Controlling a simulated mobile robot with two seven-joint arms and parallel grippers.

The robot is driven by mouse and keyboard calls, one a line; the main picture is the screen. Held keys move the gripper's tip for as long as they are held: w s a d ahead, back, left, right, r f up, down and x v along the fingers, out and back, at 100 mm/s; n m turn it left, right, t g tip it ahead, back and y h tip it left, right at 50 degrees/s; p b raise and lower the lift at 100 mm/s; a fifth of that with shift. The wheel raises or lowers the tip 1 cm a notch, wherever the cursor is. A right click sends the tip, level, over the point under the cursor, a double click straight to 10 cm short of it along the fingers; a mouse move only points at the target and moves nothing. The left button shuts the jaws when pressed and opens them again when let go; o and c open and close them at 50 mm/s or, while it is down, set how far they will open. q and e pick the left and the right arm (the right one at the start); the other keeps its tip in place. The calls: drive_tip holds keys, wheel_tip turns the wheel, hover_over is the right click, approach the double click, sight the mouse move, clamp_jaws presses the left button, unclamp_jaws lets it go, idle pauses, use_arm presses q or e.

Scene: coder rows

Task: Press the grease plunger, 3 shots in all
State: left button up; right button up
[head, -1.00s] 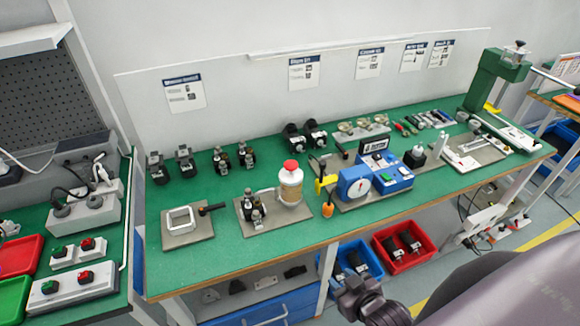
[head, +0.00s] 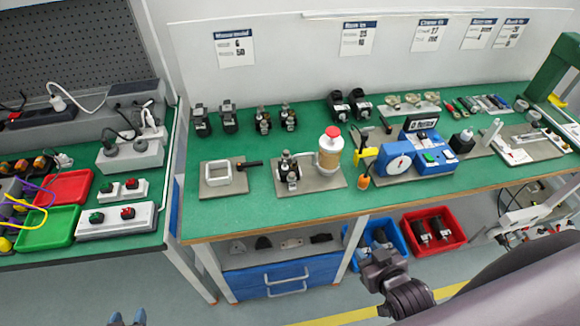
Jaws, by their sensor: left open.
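The grease dispenser (head: 329,156) is a cream bottle with a tan band, upright on a grey plate (head: 318,182) on the green bench. Its red plunger cap (head: 332,131) is on top. A dark and silver part (head: 289,170) stands on the same plate, left of the bottle. Neither gripper touches the dispenser.
A square fixture (head: 222,174) with a black handle stands left of the dispenser. A blue gauge device (head: 399,162) and a yellow-orange tool (head: 363,160) stand right. Blue (head: 383,255) and red (head: 434,246) bins lie below. A second bench (head: 165,200) stands left.

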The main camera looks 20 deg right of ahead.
drive_tip(key=shift+c, duration=0.4)
clamp_jaws()
idle(1.5)
